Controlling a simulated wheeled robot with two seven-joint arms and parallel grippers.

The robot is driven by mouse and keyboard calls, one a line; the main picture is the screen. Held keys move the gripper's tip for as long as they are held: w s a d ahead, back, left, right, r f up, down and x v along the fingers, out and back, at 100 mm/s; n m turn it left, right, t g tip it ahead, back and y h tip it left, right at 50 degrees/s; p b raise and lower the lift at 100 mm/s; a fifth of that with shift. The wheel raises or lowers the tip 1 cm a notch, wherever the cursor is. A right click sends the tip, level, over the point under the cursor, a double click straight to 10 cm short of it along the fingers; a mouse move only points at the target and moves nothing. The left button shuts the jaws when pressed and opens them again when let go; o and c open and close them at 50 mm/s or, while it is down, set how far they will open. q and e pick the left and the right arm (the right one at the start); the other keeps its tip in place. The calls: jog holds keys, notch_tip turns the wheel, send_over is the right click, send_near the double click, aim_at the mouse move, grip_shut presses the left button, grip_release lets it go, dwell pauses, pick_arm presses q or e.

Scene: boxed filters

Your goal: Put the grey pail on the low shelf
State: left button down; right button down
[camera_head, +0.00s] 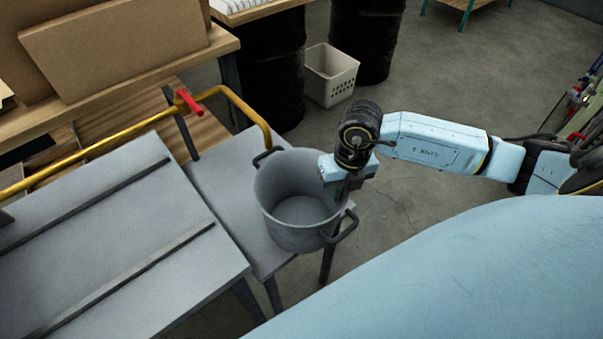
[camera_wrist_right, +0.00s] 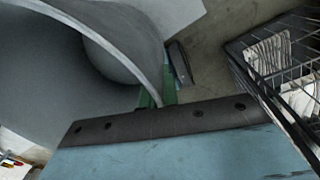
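The grey pail (camera_head: 290,205) is an open pot with two dark side handles, over the right end of a lower grey surface (camera_head: 215,175). I cannot tell whether its base touches that surface. My right gripper (camera_head: 343,192) is at the pail's right rim, pointing down. In the right wrist view the pail's curved rim (camera_wrist_right: 128,52) runs between the green-padded fingers (camera_wrist_right: 158,94), which look closed on it. The fingertips are partly hidden by the pail wall. A wooden low shelf (camera_head: 205,132) shows under the bench at left. My left gripper is not in view.
Black drums (camera_head: 270,75) and a white basket (camera_head: 333,77) stand behind. A wire basket (camera_wrist_right: 280,65) shows in the wrist view.

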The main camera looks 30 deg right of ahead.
aim_at(307, 170)
jog(key=w, duration=0.3)
jog(key=w+a, duration=0.1)
jog(key=w, duration=0.6)
jog(key=shift+w+a, duration=0.25)
jog(key=shift+w, duration=0.05)
jog(key=shift+w+f, duration=0.15)
jog(key=shift+w, duration=0.1)
jog(key=shift+f, duration=1.6)
jog(key=shift+f, duration=0.15)
jog(key=c, duration=1.7)
grip_release()
jog(key=shift+s, duration=0.1)
jog(key=r, duration=0.8)
jog(key=d+r, duration=0.1)
jog(key=r, duration=0.3)
jog(key=shift+s+r+p, duration=0.1)
jog(key=shift+r+p, duration=0.05)
jog(key=shift+p, duration=0.15)
